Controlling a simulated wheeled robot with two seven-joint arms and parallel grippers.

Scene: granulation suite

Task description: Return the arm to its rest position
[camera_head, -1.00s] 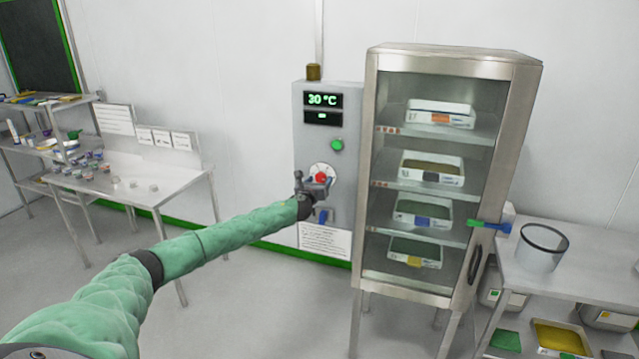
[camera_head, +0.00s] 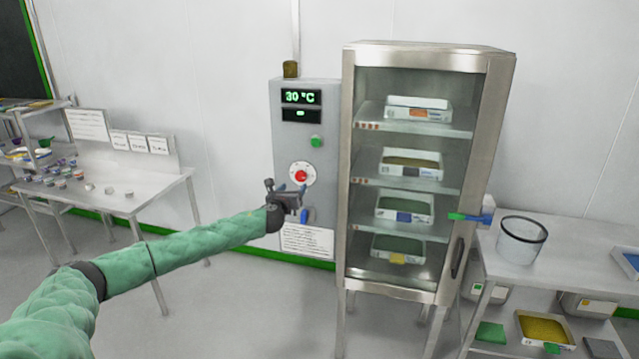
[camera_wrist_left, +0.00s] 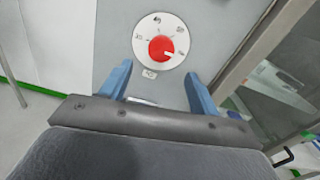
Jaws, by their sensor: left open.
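My left arm, in a green sleeve, reaches in from the lower left in the head view. Its gripper (camera_head: 288,190) is in front of the grey control panel (camera_head: 262,150), a little below the red dial (camera_head: 300,174). In the left wrist view the two blue fingers (camera_wrist_left: 158,88) stand apart with nothing between them. The red dial on its white round scale (camera_wrist_left: 162,48) lies beyond the fingertips, apart from them. The display reads 30 °C (camera_head: 300,97). My right gripper is in neither view.
A glass-fronted cabinet (camera_head: 346,150) with several trays on shelves stands right of the panel. A table (camera_head: 150,192) with small jars stands at the left. Floor between table and cabinet is open.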

